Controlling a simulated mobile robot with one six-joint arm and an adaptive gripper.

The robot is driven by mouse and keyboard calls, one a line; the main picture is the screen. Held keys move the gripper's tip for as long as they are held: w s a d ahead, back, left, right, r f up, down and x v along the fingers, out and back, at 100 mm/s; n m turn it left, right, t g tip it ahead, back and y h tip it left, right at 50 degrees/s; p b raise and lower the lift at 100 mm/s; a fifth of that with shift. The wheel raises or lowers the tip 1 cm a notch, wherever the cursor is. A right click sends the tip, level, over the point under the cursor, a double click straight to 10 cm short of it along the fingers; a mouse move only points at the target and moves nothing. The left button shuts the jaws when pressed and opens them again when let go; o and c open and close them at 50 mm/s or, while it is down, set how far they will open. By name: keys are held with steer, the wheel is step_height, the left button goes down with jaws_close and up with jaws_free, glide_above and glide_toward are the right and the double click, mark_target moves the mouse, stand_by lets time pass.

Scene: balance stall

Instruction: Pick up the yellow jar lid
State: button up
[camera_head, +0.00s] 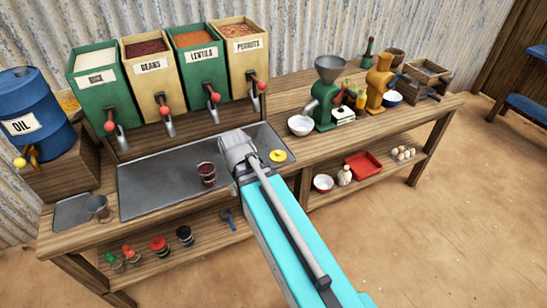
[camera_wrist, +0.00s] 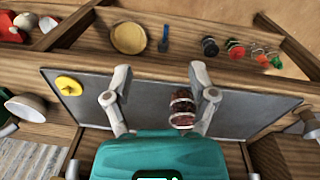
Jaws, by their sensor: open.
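The yellow jar lid (camera_head: 278,156) lies flat on the metal tray at its right end, just right of my gripper (camera_head: 238,150) in the head view. It also shows in the wrist view (camera_wrist: 69,86), left of the fingers and outside them, with a small raised or dark spot in its middle. My gripper (camera_wrist: 160,72) is open above the tray, its two fingers spread wide. A glass jar with dark red contents (camera_head: 206,172) stands on the tray; in the wrist view the jar (camera_wrist: 182,110) appears near the right finger. I cannot tell its exact distance from that finger.
The metal tray (camera_head: 150,187) is mostly bare. Dispensers, including beans (camera_head: 148,75), stand behind it. A white bowl (camera_head: 301,125) and green grinder (camera_head: 326,95) stand to the right. A round tan dish (camera_wrist: 129,38) and several small jars are on the lower shelf.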

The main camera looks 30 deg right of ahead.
steer(key=w+d+f+n+t+h+b, duration=0.1)
steer(key=w+d+n+h+b, duration=0.3)
steer(key=w+d+n, duration=1.2)
steer(key=shift+w+n+h, duration=0.9)
steer(key=shift+w+n, duration=0.3)
steer(key=shift+w, duration=0.55)
steer(key=shift+f, duration=0.25)
steer(key=b, duration=0.5)
glide_toward(278, 152)
steer(key=shift+x, duration=1.15)
steer(key=shift+b+x, duration=1.1)
steer(key=shift+x, duration=0.3)
steer(key=shift+w+f, duration=0.1)
steer(key=shift+b+x, duration=2.1)
steer(key=shift+x, duration=0.45)
steer(key=shift+d, duration=0.1)
